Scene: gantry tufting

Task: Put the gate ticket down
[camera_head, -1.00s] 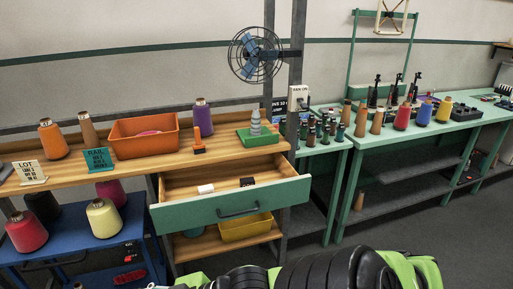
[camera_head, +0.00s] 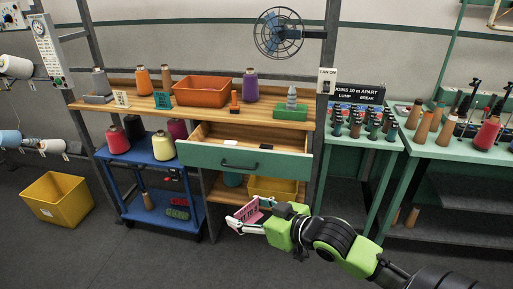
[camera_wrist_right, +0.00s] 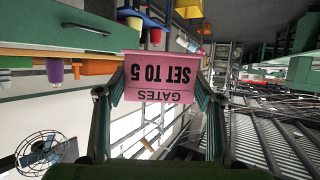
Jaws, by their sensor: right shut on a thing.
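The gate ticket (camera_head: 249,211) is a pink card held in my right gripper (camera_head: 247,222), in front of the wooden bench and below its open drawer. In the right wrist view the ticket (camera_wrist_right: 163,78) reads "GATES SET TO 5" upside down. It sits between the two fingertips of my right gripper (camera_wrist_right: 160,92), which are closed on its sides. The ticket is in the air, apart from the bench. My left gripper is out of view.
The open green-fronted drawer (camera_head: 243,160) juts out from the wooden bench (camera_head: 215,112), with small items inside. A blue cart (camera_head: 150,204) stands left, with a yellow bin (camera_head: 57,200) on the floor.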

